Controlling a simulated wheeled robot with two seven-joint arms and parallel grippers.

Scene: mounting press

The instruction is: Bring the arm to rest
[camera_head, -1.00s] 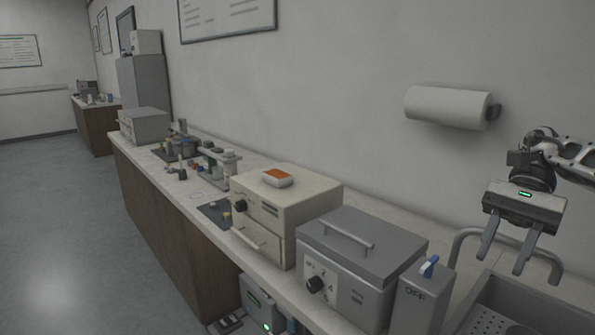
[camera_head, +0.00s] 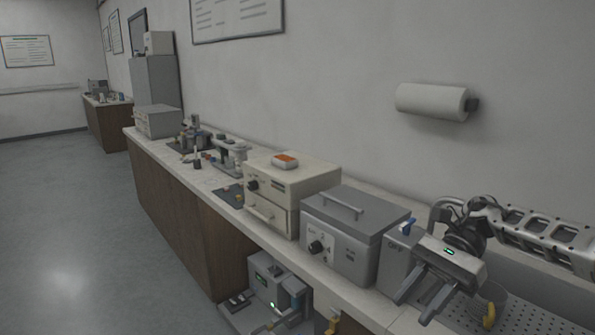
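My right gripper (camera_head: 415,298) is in the lower right of the head view, at the end of my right arm coming in from the right edge. Its two fingers are apart with nothing between them, and they point down and left. It hangs in front of the box with the blue switch (camera_head: 403,238) and the left part of the perforated metal tray (camera_head: 525,312). I cannot tell its exact height above them. My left gripper does not show.
A grey lidded unit (camera_head: 345,232) and a cream box (camera_head: 290,190) stand on the counter left of the gripper. A yellow curved object (camera_head: 489,316) is by the tray. A paper roll (camera_head: 432,102) hangs on the wall. A machine (camera_head: 270,285) stands low in front. Floor at left is clear.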

